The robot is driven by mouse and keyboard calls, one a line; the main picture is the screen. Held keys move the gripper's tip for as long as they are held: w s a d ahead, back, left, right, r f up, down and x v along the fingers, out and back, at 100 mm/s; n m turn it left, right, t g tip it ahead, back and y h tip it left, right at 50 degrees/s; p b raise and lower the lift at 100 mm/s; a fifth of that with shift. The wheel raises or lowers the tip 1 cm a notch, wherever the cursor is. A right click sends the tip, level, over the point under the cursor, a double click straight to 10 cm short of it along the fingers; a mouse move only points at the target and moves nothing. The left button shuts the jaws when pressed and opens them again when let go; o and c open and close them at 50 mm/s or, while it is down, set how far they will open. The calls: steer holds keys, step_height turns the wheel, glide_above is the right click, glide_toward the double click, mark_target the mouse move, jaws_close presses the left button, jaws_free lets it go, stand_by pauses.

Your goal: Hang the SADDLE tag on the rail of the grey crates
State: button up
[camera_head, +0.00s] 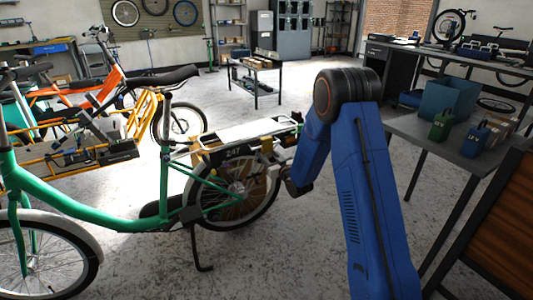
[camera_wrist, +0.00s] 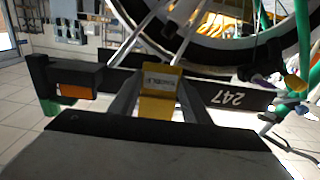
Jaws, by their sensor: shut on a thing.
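In the wrist view, my gripper (camera_wrist: 158,84) is shut on a yellow tag (camera_wrist: 158,104) with a small pale label. The label's writing is too small to read, so I cannot confirm it says SADDLE. Behind it runs a black plate (camera_wrist: 205,92) marked 247, seen upside down, with a bike wheel beyond. In the head view, my gripper (camera_head: 291,185) is low beside the rear rack of the green bike (camera_head: 95,195), partly hidden by my arm. I cannot clearly make out grey crates or their rail. A grey unit with dark compartments (camera_head: 293,34) stands at the back wall.
An orange bike (camera_head: 105,80) stands behind the green one. A right-hand table holds a teal box (camera_head: 448,98), a green item (camera_head: 441,125) and a blue item (camera_head: 474,139). A low table (camera_head: 256,73) stands mid-room. Floor between the bikes and right-hand tables is largely clear.

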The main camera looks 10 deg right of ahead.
steer(key=v, duration=0.8)
stand_by(1.3)
steer(key=s+d+f+m+h, duration=0.1)
steer(key=s+d+f+h, duration=0.1)
steer(key=f, duration=0.8)
steer(key=s+d+f+m+h, duration=0.2)
steer(key=s+d+f+h, duration=0.1)
steer(key=f, duration=0.7)
steer(key=shift+s+d+m+t+h, duration=0.35)
steer(key=shift+s+d, duration=0.3)
steer(key=shift+s, duration=0.4)
